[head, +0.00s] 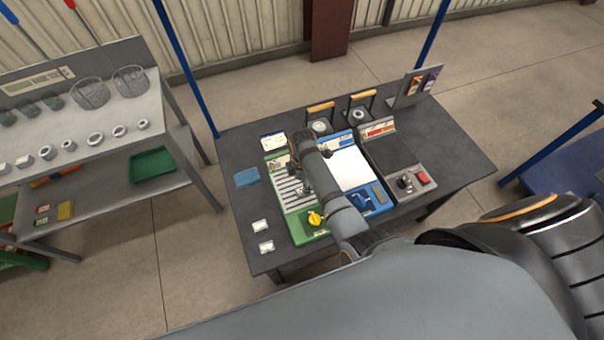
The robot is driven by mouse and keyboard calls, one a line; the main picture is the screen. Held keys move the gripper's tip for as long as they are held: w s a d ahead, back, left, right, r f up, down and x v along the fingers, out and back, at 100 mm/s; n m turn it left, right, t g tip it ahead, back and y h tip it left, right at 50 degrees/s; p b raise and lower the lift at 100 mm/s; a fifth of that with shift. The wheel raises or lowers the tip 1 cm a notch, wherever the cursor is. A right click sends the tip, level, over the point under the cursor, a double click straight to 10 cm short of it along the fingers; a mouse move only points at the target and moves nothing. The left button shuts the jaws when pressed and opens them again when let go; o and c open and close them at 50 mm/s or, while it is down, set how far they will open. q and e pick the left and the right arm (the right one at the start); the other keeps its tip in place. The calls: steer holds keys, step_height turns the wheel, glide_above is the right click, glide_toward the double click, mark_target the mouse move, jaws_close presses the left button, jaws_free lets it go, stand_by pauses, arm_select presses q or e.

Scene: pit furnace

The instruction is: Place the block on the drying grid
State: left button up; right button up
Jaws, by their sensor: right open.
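A green-framed unit with a pale slatted grid (283,186), which looks like the drying grid, sits on the dark table. It has a yellow knob (315,218) at its front. A small blue block-like object (247,178) lies flat on the table just left of the grid; I cannot tell whether it is the task's block. My right gripper (299,176) is over the right part of the grid, open, and partly hidden by my own arm. I see nothing held in it. My left gripper is out of view.
Right of the grid stand a blue unit with a white plate (349,168) and a grey unit with a red button (421,177). Two small white pieces (260,226) lie at the table's left front.

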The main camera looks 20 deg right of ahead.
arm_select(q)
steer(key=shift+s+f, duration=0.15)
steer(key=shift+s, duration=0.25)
arm_select(e)
step_height(320, 180, up, 8)
steer(key=shift+f, duration=0.1)
